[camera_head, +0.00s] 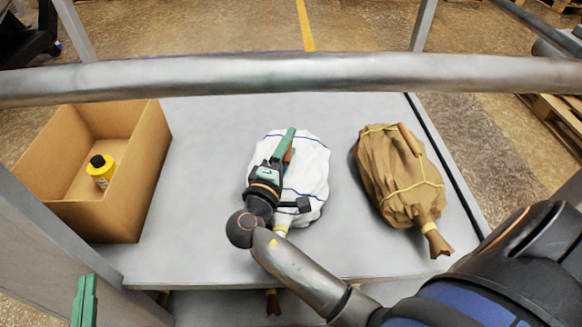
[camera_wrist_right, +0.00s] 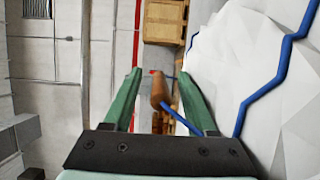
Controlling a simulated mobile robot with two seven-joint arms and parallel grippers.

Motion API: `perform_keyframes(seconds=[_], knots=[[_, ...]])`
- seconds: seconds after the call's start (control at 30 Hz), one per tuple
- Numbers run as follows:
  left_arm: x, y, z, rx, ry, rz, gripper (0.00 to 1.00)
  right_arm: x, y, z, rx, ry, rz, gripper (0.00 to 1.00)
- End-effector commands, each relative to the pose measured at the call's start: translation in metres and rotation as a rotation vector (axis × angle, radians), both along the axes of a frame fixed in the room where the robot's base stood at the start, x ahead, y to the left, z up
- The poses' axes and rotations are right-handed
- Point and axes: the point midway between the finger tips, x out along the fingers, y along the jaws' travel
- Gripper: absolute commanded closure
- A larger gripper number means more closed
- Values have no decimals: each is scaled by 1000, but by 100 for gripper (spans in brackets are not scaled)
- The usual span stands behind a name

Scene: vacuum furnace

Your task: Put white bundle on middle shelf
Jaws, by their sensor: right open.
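The white bundle (camera_head: 313,165), tied with blue cord, lies on the grey shelf (camera_head: 190,235) near its middle. My right gripper (camera_head: 287,145) is over the bundle's upper left part. In the right wrist view, its green fingers (camera_wrist_right: 160,78) are apart, with the bundle's brown wooden handle (camera_wrist_right: 160,92) between them. I cannot tell whether either finger touches the handle. The bundle's white cloth (camera_wrist_right: 265,70) fills the right side of that view. My left gripper (camera_head: 85,300) shows only as green finger parts at the lower left. Which shelf is the middle one is unclear.
A brown bundle (camera_head: 385,175) with yellow cord lies to the right on the same shelf. An open cardboard box (camera_head: 130,195) holding a yellow bottle (camera_head: 101,173) stands at the left. A metal rail (camera_head: 300,80) crosses above. A lower surface (camera_head: 215,305) shows below the front edge.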

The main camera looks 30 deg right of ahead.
Motion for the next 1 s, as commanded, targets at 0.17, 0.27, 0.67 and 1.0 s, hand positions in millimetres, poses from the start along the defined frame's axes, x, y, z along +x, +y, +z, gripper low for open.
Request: perform_keyframes(seconds=[0.17, 0.27, 0.67, 1.0], knots=[[0, 0, 1, 0, -2, 0, 100, -1, 1, 0, 1, 1, 0, 43], [0, 0, 1, 1, -2, 0, 100, -1, 1, 0, 1, 1, 0, 43], [0, 0, 1, 2, -4, -1, 100, 0, 1, 0, 1, 1, 0, 86], [0, 0, 1, 2, -1, -1, 100, 0, 0, 0, 1, 1, 0, 100]])
